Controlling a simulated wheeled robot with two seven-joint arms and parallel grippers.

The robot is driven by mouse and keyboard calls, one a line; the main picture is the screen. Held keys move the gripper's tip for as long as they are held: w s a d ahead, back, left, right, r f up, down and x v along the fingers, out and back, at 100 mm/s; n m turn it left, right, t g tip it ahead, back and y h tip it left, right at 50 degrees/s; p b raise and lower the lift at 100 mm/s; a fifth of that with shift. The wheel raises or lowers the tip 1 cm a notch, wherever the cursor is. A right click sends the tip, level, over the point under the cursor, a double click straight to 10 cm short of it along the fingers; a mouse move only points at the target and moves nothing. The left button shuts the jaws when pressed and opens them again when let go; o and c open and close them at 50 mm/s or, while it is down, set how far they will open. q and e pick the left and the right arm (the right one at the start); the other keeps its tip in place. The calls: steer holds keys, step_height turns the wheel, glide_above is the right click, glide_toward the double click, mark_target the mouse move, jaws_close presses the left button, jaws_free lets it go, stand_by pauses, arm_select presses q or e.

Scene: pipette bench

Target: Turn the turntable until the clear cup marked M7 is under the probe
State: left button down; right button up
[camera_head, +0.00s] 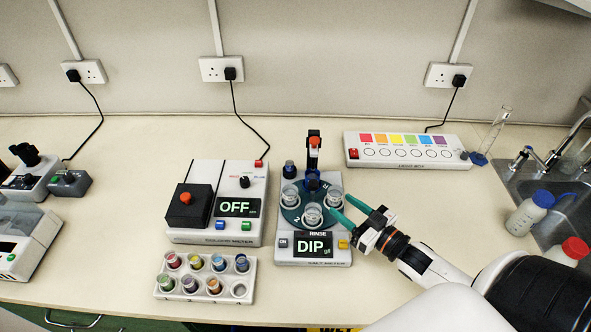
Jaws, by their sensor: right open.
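The dark probe holder with an orange top (313,141) rises at the back of the turntable; the probe tip is hard to make out. My right gripper (339,208) is open, its green fingers at the turntable's right edge, near the right cup. I cannot tell if they touch. My left gripper is not in view.
A white meter (236,170) with an OFF display stands left of the turntable. A vial rack (205,290) with several coloured vials lies in front of it. A colour-strip box (405,163) is behind right. Bottles (528,214) stand by the sink.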

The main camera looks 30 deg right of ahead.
mark_target(317, 186)
steer(key=shift+w+a, duration=0.1)
steer(key=shift+w, duration=0.2)
steer(key=x, duration=0.1)
steer(key=p+x, duration=0.1)
steer(key=x, duration=0.1)
steer(key=shift+w+r, duration=0.25)
steer(key=shift+r, duration=0.15)
steer(key=p+x, duration=0.1)
steer(key=x, duration=0.2)
steer(key=shift+w+f, duration=0.15)
steer(key=shift+w, duration=0.15)
steer(key=x, duration=0.3)
steer(key=shift+f, duration=0.1)
steer(key=shift+w+a, duration=0.1)
steer(key=shift+w, duration=0.2)
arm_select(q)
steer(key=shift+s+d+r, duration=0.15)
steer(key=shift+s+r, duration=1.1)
arm_select(e)
jaws_close()
